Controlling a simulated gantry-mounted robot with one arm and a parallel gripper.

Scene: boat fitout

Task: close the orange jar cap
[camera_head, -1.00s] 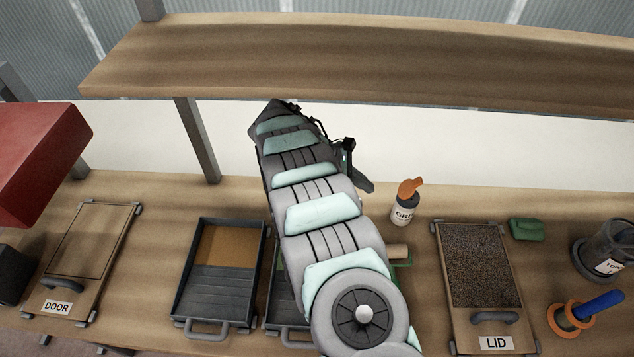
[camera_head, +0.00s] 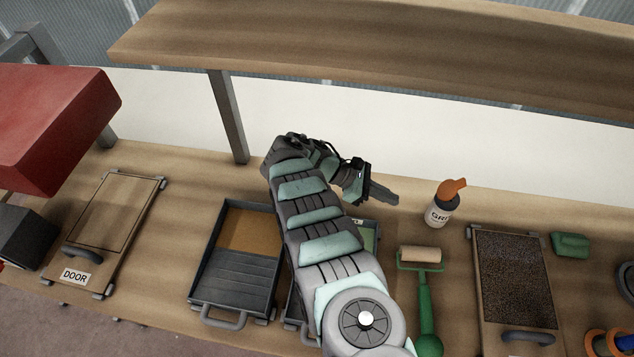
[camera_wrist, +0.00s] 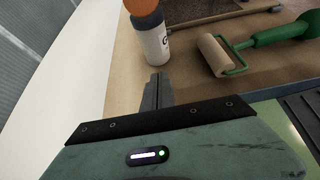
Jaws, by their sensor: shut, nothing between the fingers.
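In the wrist view the jar (camera_wrist: 153,42) stands just beyond my fingertips (camera_wrist: 157,78). The orange cap (camera_wrist: 141,6) is cut off by the top edge there.
A paint roller with a green handle (camera_head: 425,310) lies right of my arm. A framed dark panel (camera_head: 512,280) lies farther right, with a green block (camera_head: 570,245) beyond it. A dark tray (camera_head: 233,295) is at the left. A wooden shelf (camera_head: 400,65) hangs above the bench.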

